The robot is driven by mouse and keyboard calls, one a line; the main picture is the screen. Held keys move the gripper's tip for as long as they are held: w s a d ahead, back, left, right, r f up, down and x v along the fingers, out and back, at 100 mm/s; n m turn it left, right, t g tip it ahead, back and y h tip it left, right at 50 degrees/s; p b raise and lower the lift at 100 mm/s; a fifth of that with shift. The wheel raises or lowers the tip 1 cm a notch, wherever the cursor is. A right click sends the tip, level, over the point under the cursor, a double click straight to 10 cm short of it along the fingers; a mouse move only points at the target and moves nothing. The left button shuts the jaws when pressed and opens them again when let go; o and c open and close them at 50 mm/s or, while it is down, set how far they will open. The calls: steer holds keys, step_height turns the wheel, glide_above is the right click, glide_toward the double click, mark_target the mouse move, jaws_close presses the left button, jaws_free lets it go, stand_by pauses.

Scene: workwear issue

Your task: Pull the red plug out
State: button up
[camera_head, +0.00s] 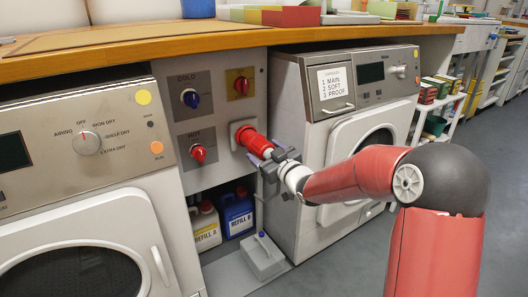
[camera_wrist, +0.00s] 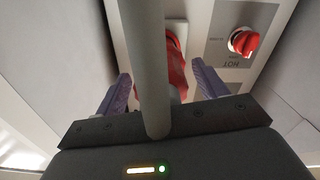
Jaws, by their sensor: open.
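The red plug (camera_head: 256,141) sits in its socket on the grey wall panel between the two machines, pointing out toward me. In the wrist view the red plug (camera_wrist: 176,72) is partly hidden behind a grey bar. My gripper (camera_head: 273,158) is at the plug's outer end, coming from the right. In the wrist view my gripper (camera_wrist: 162,88) is open, with one purple finger on each side of the plug. I cannot tell whether either finger touches it.
Above the plug is a red knob on a yellow plate (camera_head: 241,86). The COLD knob (camera_head: 190,98) and HOT knob (camera_head: 198,153) are to its left. Refill bottles (camera_head: 237,214) and a grey container (camera_head: 264,257) stand below. Machines (camera_head: 345,120) flank the panel; a wooden counter (camera_head: 130,45) overhangs.

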steer(key=v, duration=0.7)
steer(key=shift+p, duration=0.3)
steer(key=s+d+r+m+g+h+p, duration=0.3)
steer(key=s+d+r+m+h+p, duration=0.25)
steer(key=s+d+r+h, duration=0.55)
steer(key=s+d+m+g+y+p, duration=0.1)
steer(key=s+m+g+p, duration=0.3)
steer(key=s, duration=1.9)
steer(key=shift+s+d+f+g+p, duration=0.35)
steer(key=shift+d+g+p, duration=0.15)
steer(key=shift+g, duration=0.7)
